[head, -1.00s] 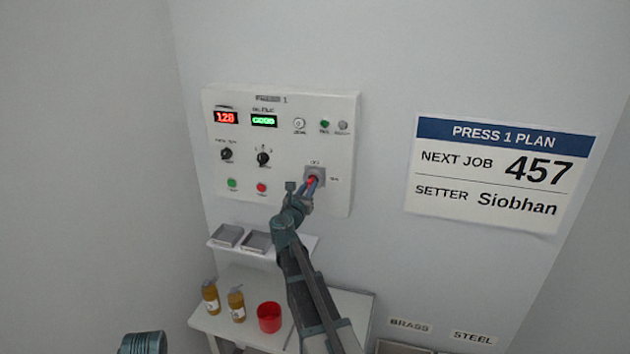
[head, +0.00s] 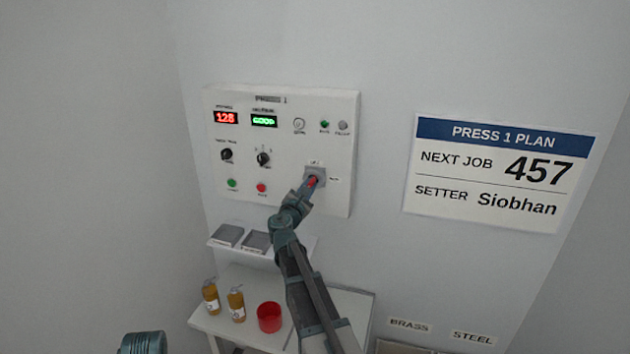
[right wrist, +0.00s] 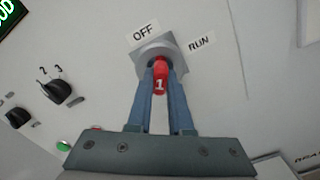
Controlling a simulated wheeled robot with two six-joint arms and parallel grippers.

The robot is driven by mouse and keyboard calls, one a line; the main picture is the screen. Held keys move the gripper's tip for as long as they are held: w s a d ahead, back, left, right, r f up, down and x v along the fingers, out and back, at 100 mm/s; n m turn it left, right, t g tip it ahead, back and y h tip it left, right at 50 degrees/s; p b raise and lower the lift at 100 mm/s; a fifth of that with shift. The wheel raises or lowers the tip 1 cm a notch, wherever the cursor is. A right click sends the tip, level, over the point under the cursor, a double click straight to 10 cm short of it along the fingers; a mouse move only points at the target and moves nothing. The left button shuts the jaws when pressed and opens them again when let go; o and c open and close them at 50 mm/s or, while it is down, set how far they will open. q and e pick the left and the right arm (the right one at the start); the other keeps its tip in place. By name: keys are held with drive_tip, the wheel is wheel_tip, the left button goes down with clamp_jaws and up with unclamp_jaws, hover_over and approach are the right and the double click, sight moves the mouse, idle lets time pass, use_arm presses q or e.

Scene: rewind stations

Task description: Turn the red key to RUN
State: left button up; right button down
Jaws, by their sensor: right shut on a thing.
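The red key (head: 312,181), marked 1, sits in a grey switch plate (head: 321,172) at the lower right of the Press 1 panel. In the right wrist view the key (right wrist: 160,77) is between the two blue fingers of my right gripper (right wrist: 161,70), which is shut on it. The OFF label (right wrist: 143,32) is above and left of the switch there, and the RUN label (right wrist: 201,43) is to its right. The key stands in line with the fingers, its top pointing between OFF and RUN.
The panel (head: 230,101) also holds a black selector knob (head: 263,158), a green button (head: 232,183) and a red button (head: 261,188). Below are grey trays (head: 227,236), amber bottles (head: 237,304) and a red cup (head: 269,317). A plan sign (head: 500,172) hangs at right.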

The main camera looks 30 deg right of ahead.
drive_tip(key=m, duration=0.6)
drive_tip(key=shift+m, duration=0.3)
drive_tip(key=m, duration=0.6)
drive_tip(key=shift+r+p, duration=0.1)
drive_tip(key=shift+p, duration=0.3)
drive_tip(key=c, duration=0.7)
unclamp_jaws()
drive_tip(key=shift+w, duration=0.1)
drive_tip(key=shift+c, duration=0.2)
drive_tip(key=v, duration=1.4)
